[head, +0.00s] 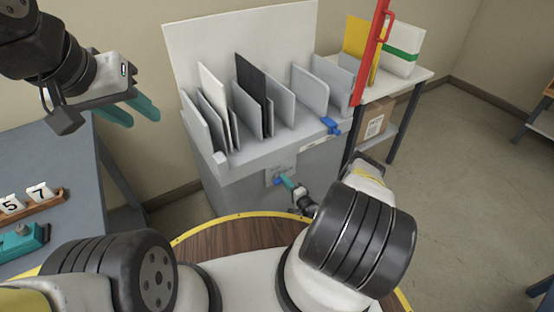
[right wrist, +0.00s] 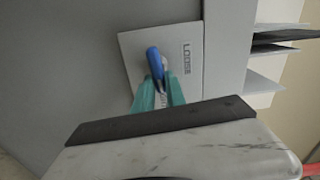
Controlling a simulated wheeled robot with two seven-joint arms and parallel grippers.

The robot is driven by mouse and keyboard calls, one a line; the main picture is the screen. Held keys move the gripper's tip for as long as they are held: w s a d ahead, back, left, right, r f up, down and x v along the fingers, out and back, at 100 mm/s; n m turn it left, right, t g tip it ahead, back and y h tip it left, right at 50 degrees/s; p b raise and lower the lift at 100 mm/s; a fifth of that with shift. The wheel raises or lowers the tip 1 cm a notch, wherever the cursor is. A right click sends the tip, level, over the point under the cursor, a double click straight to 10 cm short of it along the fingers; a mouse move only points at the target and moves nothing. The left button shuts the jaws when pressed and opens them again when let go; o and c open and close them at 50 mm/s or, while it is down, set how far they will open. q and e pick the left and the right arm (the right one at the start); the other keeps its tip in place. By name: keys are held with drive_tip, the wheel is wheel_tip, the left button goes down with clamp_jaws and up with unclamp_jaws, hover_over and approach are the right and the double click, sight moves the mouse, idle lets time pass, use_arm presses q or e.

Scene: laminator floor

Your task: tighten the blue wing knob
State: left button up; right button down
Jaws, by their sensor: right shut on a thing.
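The blue wing knob (head: 279,181) sits on a small light plate (head: 273,173) on the front of the grey machine. In the right wrist view the knob (right wrist: 155,62) stands on the plate, beside the printed word LOOSE (right wrist: 187,58). My right gripper (head: 288,182) reaches the knob from the front. Its teal fingers (right wrist: 159,84) are shut on the near part of the knob, hiding that part and some lettering. My left gripper (head: 130,112) is empty, high at the left, with its teal fingers apart, far from the knob.
The grey machine (head: 240,190) holds several upright panels on top. A blue part (head: 330,125) sits at its right top edge, near a red upright bar (head: 372,55). A blue-grey table (head: 60,180) stands at left, a white-topped table (head: 405,80) behind right. Floor is clear at right.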

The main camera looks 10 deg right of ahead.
drive_tip(key=shift+s+a+f+m, duration=0.15)
drive_tip(key=shift+f+m, duration=0.05)
drive_tip(key=shift+m, duration=0.4)
drive_tip(key=c, duration=1.4)
unclamp_jaws()
drive_tip(key=shift+r, duration=0.1)
drive_tip(key=v, duration=0.7)
drive_tip(key=shift+s+d, duration=0.2)
drive_tip(key=shift+s, duration=0.15)
